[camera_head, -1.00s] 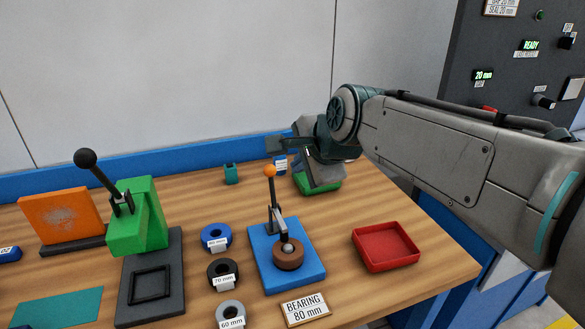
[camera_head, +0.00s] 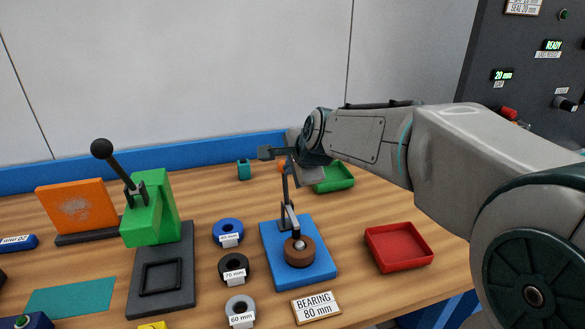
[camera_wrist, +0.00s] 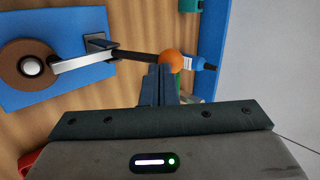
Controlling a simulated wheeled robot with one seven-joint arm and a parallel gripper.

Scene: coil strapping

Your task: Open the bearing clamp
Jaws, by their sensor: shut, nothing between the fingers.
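The bearing clamp has a blue base (camera_head: 271,263), an upright dark handle (camera_head: 285,187) with an orange ball on top, and an arm pressing on a brown ring (camera_head: 299,252). In the wrist view the orange ball (camera_wrist: 171,61) lies just beyond the shut fingertips of my gripper (camera_wrist: 160,72); whether they touch it I cannot tell. The brown ring (camera_wrist: 13,72) and clamp arm (camera_wrist: 84,62) show at upper left there. In the head view my gripper (camera_head: 268,153) is beside the top of the handle and partly covers the ball.
A red tray (camera_head: 400,247) stands right of the clamp and a green tray (camera_head: 335,178) behind it. Blue, black and grey rings (camera_head: 228,232) lie to the left. A green press (camera_head: 150,215) with a black-knobbed lever stands farther left. A "BEARING 80 mm" sign (camera_head: 317,307) is in front.

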